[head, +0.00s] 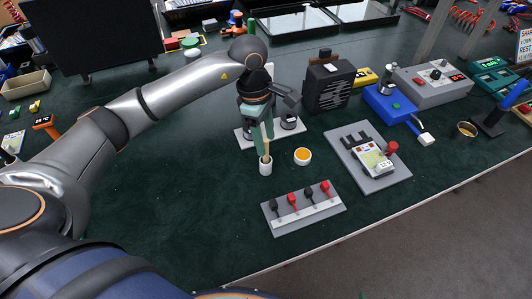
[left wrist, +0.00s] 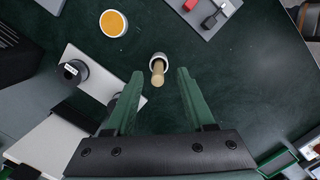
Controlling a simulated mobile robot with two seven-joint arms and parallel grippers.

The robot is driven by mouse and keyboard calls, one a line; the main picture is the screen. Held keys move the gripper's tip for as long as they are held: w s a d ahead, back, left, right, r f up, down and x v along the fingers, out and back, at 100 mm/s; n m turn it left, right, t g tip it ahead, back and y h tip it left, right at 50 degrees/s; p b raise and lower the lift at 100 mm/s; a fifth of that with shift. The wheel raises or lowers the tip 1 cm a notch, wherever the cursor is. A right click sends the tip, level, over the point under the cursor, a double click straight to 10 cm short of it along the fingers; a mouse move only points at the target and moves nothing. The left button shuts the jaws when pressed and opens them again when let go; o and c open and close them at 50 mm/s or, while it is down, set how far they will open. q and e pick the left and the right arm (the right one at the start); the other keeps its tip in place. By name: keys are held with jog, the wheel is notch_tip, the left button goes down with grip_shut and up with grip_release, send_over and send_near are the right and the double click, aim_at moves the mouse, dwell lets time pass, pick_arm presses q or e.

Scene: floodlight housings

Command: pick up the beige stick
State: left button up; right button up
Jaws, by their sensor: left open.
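The beige stick (head: 266,151) stands in a small white cup (head: 265,169) on the dark green table, near the middle of the head view. In the left wrist view the stick (left wrist: 157,75) pokes up out of the cup (left wrist: 164,57), pointing toward the camera. My left gripper (head: 263,142) points down just above the cup. In the left wrist view its green fingers (left wrist: 160,74) are apart, with the stick's end between their tips and a gap on each side. The cup hides the stick's lower end. My right gripper is not in view.
A bowl of orange-yellow content (head: 302,156) stands right of the cup. A strip with red and black plugs (head: 303,213) lies in front. A grey board with a red knob (head: 369,157) is further right. A black finned housing (head: 328,85) stands behind. The table's left front is clear.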

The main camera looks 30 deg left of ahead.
aim_at(267, 152)
pick_arm(q)
jog(key=f, duration=0.5)
jog(key=shift+w+d+f+p, duration=0.2)
jog(key=shift+d+f+p, duration=0.1)
jog(key=shift+c, duration=0.2)
grip_shut()
